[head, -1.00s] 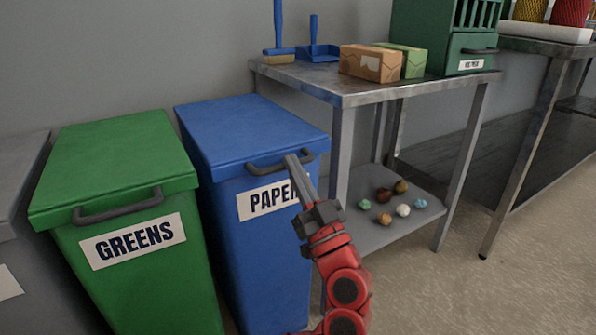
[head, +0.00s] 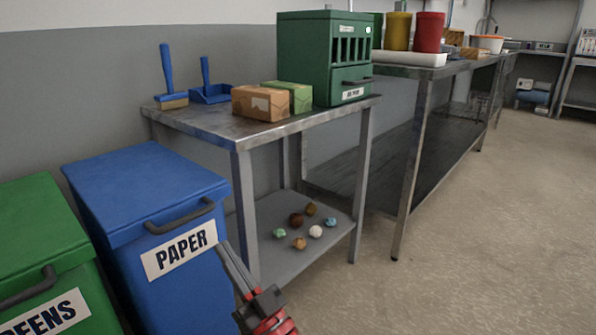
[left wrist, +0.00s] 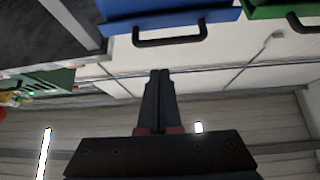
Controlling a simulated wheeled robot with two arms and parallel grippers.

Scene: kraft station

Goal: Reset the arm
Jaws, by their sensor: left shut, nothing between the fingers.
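My left gripper (head: 232,262) reaches up from the bottom of the head view, in front of the blue bin's right side and the metal table's near leg. Its fingers are together with nothing between them. In the left wrist view the same gripper (left wrist: 160,85) points up the picture, its two dark fingers side by side and empty. The blue PAPER bin (head: 140,190) stands at the left with its lid down. Its handle also shows at the top of the left wrist view (left wrist: 170,40). My right gripper is not in view.
A green GREENS bin (head: 35,225) stands at the far left, lid down. A metal table (head: 225,125) holds a brush (head: 168,75), a dustpan (head: 210,93), two boxes and a green cabinet (head: 325,55). Several small balls lie on its lower shelf. Open floor (head: 480,240) is at the right.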

